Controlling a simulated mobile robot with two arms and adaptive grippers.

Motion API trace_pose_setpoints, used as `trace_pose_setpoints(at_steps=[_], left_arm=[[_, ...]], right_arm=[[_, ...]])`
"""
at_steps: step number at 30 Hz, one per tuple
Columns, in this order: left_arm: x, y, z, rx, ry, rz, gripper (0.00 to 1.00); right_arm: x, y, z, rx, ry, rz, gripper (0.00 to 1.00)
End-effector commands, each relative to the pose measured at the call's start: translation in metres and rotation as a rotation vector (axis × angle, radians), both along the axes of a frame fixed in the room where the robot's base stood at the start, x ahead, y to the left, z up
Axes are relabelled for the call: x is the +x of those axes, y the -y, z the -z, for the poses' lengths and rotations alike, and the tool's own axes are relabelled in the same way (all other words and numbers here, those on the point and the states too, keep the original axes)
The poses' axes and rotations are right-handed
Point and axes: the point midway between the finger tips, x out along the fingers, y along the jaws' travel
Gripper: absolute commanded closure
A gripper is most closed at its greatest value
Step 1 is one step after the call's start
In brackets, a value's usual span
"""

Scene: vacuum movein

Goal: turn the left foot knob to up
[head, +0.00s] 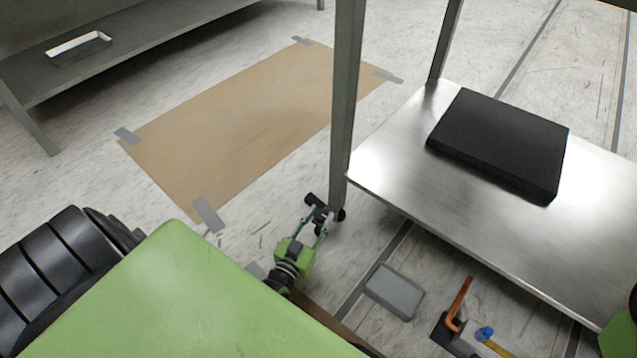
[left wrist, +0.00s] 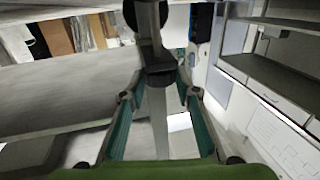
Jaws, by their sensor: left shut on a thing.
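The left foot knob (head: 340,214) is a small dark piece at the bottom of the grey table leg (head: 342,130) in the head view. My left gripper (head: 321,212), with a green body and thin teal fingers, reaches low to this leg's foot and is shut on the knob. The fingers partly hide it, so I cannot tell which way it is turned. In the left wrist view, my left gripper (left wrist: 158,98) has its teal fingers on both sides of a dark grey part (left wrist: 160,76). My right gripper is not in view.
A steel shelf (head: 400,185) with a black slab (head: 500,143) is right of the leg. A grey block (head: 394,291), an orange-handled tool (head: 458,300) and a blue-tipped item (head: 485,334) lie in front. A taped brown sheet (head: 250,120) covers floor behind left.

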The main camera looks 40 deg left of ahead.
Motion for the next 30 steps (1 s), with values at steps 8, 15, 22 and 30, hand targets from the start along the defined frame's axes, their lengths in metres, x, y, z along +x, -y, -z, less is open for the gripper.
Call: trace_pose_setpoints(at_steps=[8, 15, 22, 30], left_arm=[[0.000, -0.001, 0.000, -0.001, 0.000, -0.001, 0.58], [0.000, -0.001, 0.000, -0.001, 0.001, 0.000, 0.53], [-0.010, 0.001, 0.000, -0.002, -0.001, 0.000, 0.53], [-0.054, 0.007, 0.001, -0.002, -0.002, 0.000, 0.53]], right_arm=[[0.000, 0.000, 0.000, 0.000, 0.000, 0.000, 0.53], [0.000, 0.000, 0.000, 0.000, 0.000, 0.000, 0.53], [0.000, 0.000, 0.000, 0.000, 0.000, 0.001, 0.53], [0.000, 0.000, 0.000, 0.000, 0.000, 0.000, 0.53]])
